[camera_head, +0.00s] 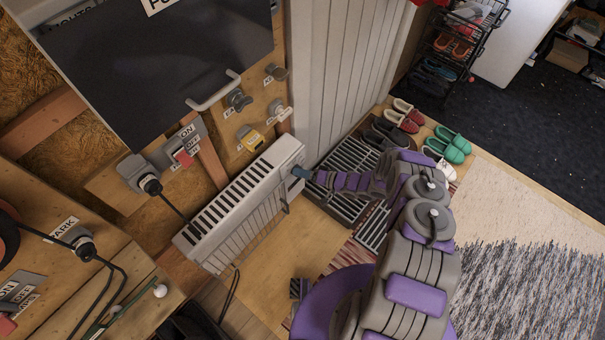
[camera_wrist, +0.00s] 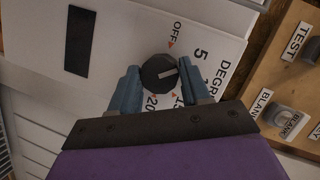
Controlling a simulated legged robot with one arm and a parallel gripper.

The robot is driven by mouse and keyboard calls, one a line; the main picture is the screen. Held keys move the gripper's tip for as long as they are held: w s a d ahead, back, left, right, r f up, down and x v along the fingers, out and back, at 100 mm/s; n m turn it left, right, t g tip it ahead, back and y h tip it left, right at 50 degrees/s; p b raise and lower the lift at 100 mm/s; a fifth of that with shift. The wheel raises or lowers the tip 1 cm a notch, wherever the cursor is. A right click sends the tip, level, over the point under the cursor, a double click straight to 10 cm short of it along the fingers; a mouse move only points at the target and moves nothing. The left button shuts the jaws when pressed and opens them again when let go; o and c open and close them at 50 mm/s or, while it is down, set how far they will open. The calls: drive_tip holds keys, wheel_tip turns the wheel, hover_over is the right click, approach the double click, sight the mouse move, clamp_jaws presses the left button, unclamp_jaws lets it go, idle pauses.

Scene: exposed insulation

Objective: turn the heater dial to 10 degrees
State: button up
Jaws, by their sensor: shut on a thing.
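The white heater (camera_head: 243,207) stands against the wall in the head view, with my gripper (camera_head: 300,172) at its right end. In the wrist view, the black round dial (camera_wrist: 158,73) sits on the white heater panel (camera_wrist: 120,40). My gripper's (camera_wrist: 159,82) two blue fingers are on either side of the dial and shut on it. A white pointer line on the dial points to the right and slightly up. The marks OFF, 5 and 20 show around it. The label DEGR is partly cut off, and the mark between 5 and 20 is partly hidden by the right finger.
A wooden board (camera_wrist: 290,75) with TEST and BLANK knobs is right of the heater in the wrist view. A dark panel with a white handle (camera_head: 213,91) hangs above the heater. Shoes (camera_head: 447,145) and a metal grate (camera_head: 350,165) lie on the floor beyond my arm.

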drive_tip(key=shift+w+d+f+m+y, duration=0.2)
drive_tip(key=shift+m+y, duration=0.1)
drive_tip(key=shift+m, duration=0.4)
drive_tip(key=o, duration=0.8)
drive_tip(key=shift+o, duration=1.2)
drive_tip(key=shift+r, duration=0.1)
drive_tip(key=shift+s, duration=0.1)
drive_tip(key=p+v, duration=0.3)
drive_tip(key=v, duration=1.4)
drive_tip(key=shift+d, duration=0.2)
